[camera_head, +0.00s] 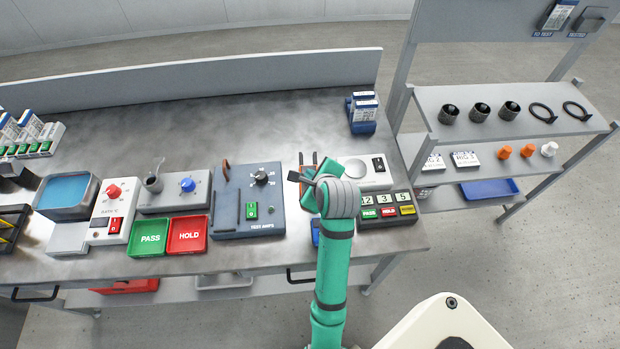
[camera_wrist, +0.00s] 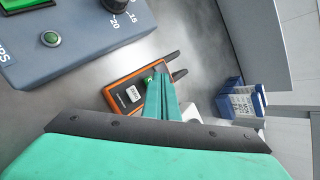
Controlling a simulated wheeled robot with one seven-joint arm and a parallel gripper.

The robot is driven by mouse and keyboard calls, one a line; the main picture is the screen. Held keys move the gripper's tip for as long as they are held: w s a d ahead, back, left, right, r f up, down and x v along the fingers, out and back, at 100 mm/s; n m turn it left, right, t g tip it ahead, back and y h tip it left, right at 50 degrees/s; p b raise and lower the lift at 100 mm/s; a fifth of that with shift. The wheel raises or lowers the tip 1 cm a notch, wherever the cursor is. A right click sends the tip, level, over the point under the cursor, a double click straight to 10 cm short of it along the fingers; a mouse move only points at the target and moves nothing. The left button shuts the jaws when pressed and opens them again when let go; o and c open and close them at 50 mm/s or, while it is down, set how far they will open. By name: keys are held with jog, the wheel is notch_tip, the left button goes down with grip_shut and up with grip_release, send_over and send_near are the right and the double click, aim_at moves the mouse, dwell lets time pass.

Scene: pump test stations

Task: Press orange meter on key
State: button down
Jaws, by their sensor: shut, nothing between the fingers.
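The orange meter (camera_wrist: 122,83) lies on the bench, a dark-faced device with an orange rim and two dark prongs at its far end. It carries a white key or label (camera_wrist: 132,94) and a green key (camera_wrist: 149,80). In the head view the meter (camera_head: 307,160) is mostly hidden behind my gripper (camera_head: 325,166). In the wrist view my gripper (camera_wrist: 158,76) is shut and empty, its green fingertips over the meter beside the green key. I cannot tell whether the tips touch it. The fingers hide the meter's right part.
The grey-blue test unit (camera_head: 232,215) with a dial stands left of the meter. A white unit (camera_head: 372,172) and a keyed counter box (camera_head: 388,209) are to the right. A blue holder (camera_head: 363,125) stands behind. The bench's back middle is clear.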

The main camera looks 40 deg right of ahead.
jog(key=shift+r, duration=0.2)
notch_tip(320, 180, up, 6)
dwell(0.8)
jog(key=shift+w, duration=0.1)
dwell(0.4)
